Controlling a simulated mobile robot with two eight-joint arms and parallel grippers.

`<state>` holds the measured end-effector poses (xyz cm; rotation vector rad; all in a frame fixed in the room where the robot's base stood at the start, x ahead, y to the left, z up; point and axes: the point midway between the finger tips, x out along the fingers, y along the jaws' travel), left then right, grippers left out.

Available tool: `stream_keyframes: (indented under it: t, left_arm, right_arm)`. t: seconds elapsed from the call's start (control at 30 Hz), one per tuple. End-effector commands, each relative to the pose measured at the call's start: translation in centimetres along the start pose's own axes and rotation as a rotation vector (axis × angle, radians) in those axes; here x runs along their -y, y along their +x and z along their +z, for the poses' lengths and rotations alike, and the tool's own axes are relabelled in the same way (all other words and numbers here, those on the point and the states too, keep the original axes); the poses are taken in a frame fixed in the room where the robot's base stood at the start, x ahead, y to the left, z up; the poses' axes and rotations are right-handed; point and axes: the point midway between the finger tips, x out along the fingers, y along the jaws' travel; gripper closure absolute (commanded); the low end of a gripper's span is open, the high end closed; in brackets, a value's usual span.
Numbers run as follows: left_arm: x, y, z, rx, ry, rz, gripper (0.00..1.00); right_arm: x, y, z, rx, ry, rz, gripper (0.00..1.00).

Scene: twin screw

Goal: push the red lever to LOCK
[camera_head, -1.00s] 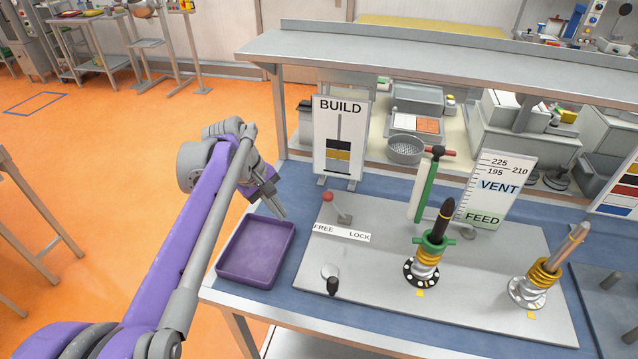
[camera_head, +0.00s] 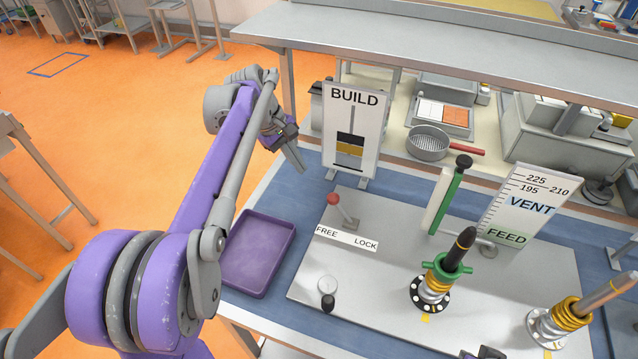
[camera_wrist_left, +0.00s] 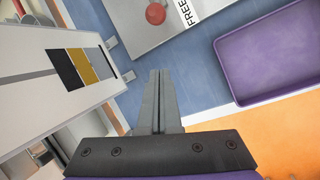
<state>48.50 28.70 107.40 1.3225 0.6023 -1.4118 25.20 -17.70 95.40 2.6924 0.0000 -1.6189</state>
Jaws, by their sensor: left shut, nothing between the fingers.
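The lever has a red ball knob (camera_head: 333,198) on a grey arm and leans towards the FREE end of its white FREE/LOCK label (camera_head: 347,238). In the left wrist view the red knob (camera_wrist_left: 156,13) shows at the top, beyond the fingertips. My left gripper (camera_head: 302,170) is shut and empty. It is above the table's back left part, up and left of the knob and apart from it. In the left wrist view its closed fingers (camera_wrist_left: 160,75) point towards the plate edge.
The BUILD board (camera_head: 353,128) stands just right of my left gripper. A purple tray (camera_head: 257,254) lies left of the grey plate (camera_head: 385,283). Two spring columns, one with a green collar (camera_head: 447,264), and a VENT/FEED board (camera_head: 524,207) stand to the right.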

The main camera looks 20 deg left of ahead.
Motion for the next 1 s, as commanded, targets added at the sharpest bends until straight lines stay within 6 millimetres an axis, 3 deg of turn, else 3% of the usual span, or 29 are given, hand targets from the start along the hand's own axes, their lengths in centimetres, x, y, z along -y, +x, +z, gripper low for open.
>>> stream_keyframes:
  t: [0.17, 0.57, 0.73, 1.0]
  left_arm:
    - [0.0, 2.0, 0.0, 0.0, 0.002, -0.001, 1.0]
    - [0.0, 10.3, 0.1, 0.0, 0.002, -0.001, 1.0]
    - [-0.2, 8.8, 2.7, 0.0, 0.003, 0.002, 1.0]
    - [0.0, 8.5, 3.8, -0.001, 0.001, 0.001, 1.0]
  right_arm:
    - [0.0, 0.1, 0.1, 0.001, 0.0, 0.0, 1.0]
    - [0.0, 0.2, 0.2, 0.002, 0.0, 0.0, 1.0]
    - [0.0, -0.6, -0.8, -0.007, 0.0, 0.0, 1.0]
    - [0.0, -0.8, -1.0, -0.009, 0.0, 0.0, 1.0]
